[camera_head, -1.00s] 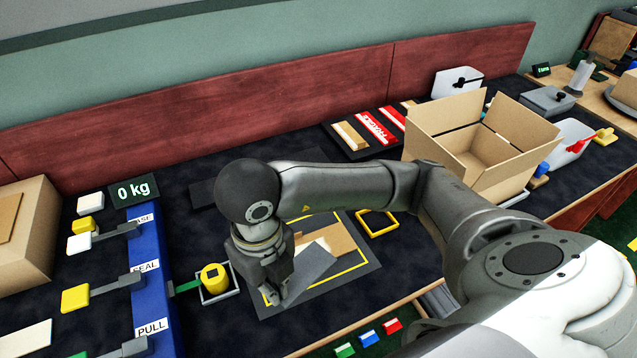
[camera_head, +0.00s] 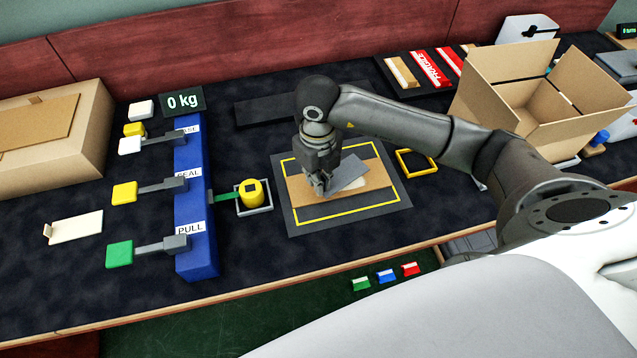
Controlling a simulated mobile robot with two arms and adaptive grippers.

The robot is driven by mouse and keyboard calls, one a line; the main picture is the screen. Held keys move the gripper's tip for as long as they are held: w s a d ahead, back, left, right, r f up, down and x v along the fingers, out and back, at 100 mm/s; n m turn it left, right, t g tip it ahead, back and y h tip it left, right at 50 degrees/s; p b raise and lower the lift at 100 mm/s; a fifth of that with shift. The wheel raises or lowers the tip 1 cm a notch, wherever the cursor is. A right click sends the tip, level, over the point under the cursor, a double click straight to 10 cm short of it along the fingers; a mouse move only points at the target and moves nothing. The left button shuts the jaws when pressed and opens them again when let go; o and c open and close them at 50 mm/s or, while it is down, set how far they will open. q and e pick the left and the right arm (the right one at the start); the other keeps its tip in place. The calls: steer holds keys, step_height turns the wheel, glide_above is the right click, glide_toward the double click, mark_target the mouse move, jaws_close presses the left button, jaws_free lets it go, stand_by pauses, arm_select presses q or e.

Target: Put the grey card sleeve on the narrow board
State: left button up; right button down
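The grey card sleeve (camera_head: 348,173) is a flat, tilted grey piece over the middle of a dark mat (camera_head: 300,220) with a yellow outline. My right gripper (camera_head: 319,188) points down at its left end and appears shut on it. The gripper hides that end, and I cannot tell the exact height above the mat. A flat brown cardboard piece (camera_head: 374,198) lies on the mat below the sleeve. A long dark strip, which looks like the narrow board (camera_head: 262,111), lies behind the gripper, right of the scale display. My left gripper is not in view.
A blue post with levers (camera_head: 196,255) and a yellow button (camera_head: 252,193) stand left of the mat. A yellow square frame (camera_head: 416,163) lies to its right. An open carton (camera_head: 520,125) stands at the right, a closed box (camera_head: 95,140) at the left.

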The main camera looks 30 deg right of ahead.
steer(key=shift+w+d+f, duration=0.15)
steer(key=shift+w+f, duration=0.05)
steer(key=shift+f, duration=0.15)
step_height(320, 180, down, 3)
steer(key=shift+w+d+f+p, duration=0.1)
steer(key=shift+p, duration=0.4)
steer(key=shift+f, duration=0.15)
steer(key=shift+f+b, duration=0.15)
steer(key=shift+b, duration=0.15)
steer(key=c, duration=1.6)
jaws_free()
steer(key=shift+c, duration=0.2)
